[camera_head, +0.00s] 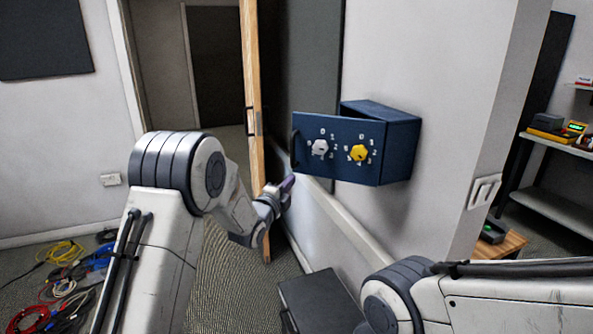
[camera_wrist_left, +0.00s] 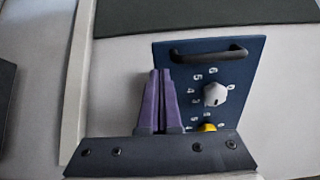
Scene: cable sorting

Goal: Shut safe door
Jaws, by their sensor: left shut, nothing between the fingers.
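The dark blue safe (camera_head: 398,122) is fixed to the wall at the right of centre. Its door (camera_head: 338,168) stands open, swung out past the left side of the box, with a white dial and a yellow dial on its face. The door's black handle (camera_head: 294,148) is at its left edge. My left gripper (camera_head: 287,186) is shut and empty, just below and left of the door. In the left wrist view, the shut purple fingers (camera_wrist_left: 159,100) are beside the door (camera_wrist_left: 185,78); whether they touch it I cannot tell. My right gripper is out of view.
A wooden door edge (camera_head: 251,80) stands left of the safe. A dark box (camera_head: 320,300) is on the floor below. Coloured cables (camera_head: 65,285) lie at the lower left. Shelves (camera_head: 560,150) with devices are at the far right.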

